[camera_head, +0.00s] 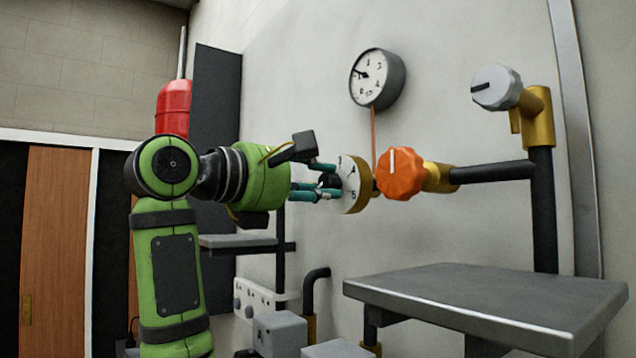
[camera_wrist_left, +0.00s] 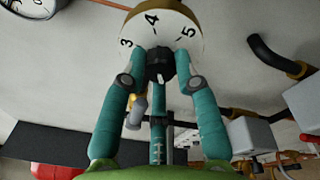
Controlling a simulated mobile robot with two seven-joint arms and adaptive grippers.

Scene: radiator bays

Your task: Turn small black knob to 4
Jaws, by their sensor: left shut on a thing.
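The small black knob (camera_head: 330,180) sits at the centre of a white dial (camera_head: 352,172) with a brass-coloured rim, fixed at the left end of the pipe with the orange knob. My left gripper (camera_head: 327,181) reaches it from the left and is shut on it, one finger on each side. In the left wrist view the knob (camera_wrist_left: 160,64) is between the two teal fingertips. The dial (camera_wrist_left: 172,38) shows 3, 4 and 5 beyond the knob, with 4 between the other two. My right gripper is not in view.
An orange knob (camera_head: 400,174) with a white mark is just right of the dial. A round gauge (camera_head: 377,79) hangs above, and a grey knob (camera_head: 496,88) on a brass valve is at upper right. A grey shelf (camera_head: 490,296) juts out below right.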

